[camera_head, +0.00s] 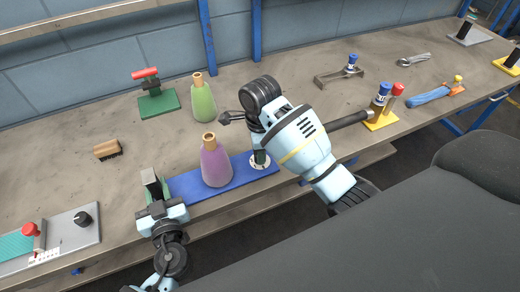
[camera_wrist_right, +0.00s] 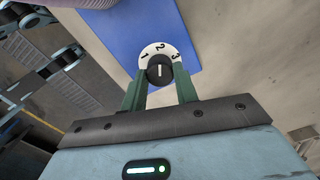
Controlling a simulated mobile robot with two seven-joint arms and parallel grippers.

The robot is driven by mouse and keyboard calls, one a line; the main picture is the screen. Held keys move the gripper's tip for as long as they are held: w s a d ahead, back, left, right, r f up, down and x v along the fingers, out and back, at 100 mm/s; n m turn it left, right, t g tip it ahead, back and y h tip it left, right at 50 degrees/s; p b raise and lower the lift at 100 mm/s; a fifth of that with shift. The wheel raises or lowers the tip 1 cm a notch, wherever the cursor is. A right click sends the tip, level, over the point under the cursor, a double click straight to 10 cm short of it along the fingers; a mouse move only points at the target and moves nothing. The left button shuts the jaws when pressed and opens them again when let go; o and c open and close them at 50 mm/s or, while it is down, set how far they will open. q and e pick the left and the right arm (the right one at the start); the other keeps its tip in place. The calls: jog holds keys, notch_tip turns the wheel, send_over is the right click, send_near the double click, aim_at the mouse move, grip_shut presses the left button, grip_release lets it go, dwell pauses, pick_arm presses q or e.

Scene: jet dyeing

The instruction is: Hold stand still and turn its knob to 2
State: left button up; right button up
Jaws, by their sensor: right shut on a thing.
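The stand is a long flat blue plate (camera_head: 187,187) with a purple bottle (camera_head: 216,165) standing upright on it. At its right end is a white dial (camera_head: 260,167) numbered 1, 2 and 3. In the right wrist view, the black knob (camera_wrist_right: 160,72) sits on this dial, its white line pointing towards the 2. My right gripper (camera_wrist_right: 160,88) is shut on the knob, with a green finger on each side. My left gripper (camera_head: 155,190) is at the stand's left end; whether its fingers close on the plate is unclear.
A green bottle (camera_head: 203,100) and a green block with a red handle (camera_head: 155,97) stand behind the stand. A brush (camera_head: 107,149) lies left. A grey panel with a red knob (camera_head: 65,238) is at front left. A yellow holder (camera_head: 382,120) stands right.

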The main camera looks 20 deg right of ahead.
dwell(0.5)
jog(key=o, duration=1)
jog(key=shift+w+r, duration=0.2)
jog(key=shift+r, duration=0.5)
jog(key=shift+s+d+r, duration=0.1)
jog(key=shift+r, duration=0.4)
notch_tip(320, 180, up, 10)
jog(key=shift+s+f, duration=0.15)
